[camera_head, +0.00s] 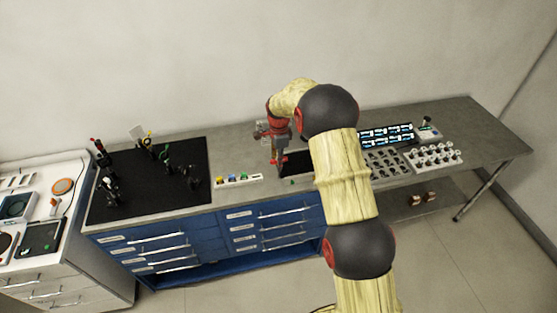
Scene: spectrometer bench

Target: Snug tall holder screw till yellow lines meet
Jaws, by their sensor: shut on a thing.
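My gripper (281,141) points down over the middle of the bench, beside a small black mat (298,163). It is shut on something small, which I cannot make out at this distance. Several dark posts and holders stand on the large black board (190,198) at the left. Among them are a holder with a yellow part (148,138), one with a green part (167,155) and one with a red top (98,147). I cannot tell which is the tall holder. Its screw and the yellow lines are too small to see.
A white strip with coloured blocks (238,180) lies between the board and my gripper. Trays of small parts (435,157) and a dark case (388,135) are at the right. A white cabinet (65,255) with instruments stands at far left. My arm hides part of the bench.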

